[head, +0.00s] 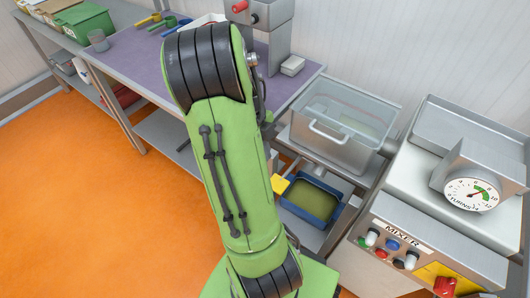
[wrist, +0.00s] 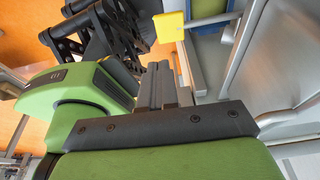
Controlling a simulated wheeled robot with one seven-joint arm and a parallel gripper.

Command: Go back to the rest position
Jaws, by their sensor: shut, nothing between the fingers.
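My gripper (wrist: 158,72) shows in the wrist view as two grey fingers close together beyond a dark plate with screws. It is shut with nothing between the fingers. In the head view my green arm stands folded in the middle, and the gripper is hidden. In the wrist view a part of my own green arm lies close on the left.
A purple-topped bench (head: 140,55) stands behind my arm. On the right are a clear lidded bin (head: 335,125), a blue tray (head: 310,200) below it, and a mixer unit (head: 420,240) with a dial (head: 470,194). Orange floor (head: 80,200) at left is free.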

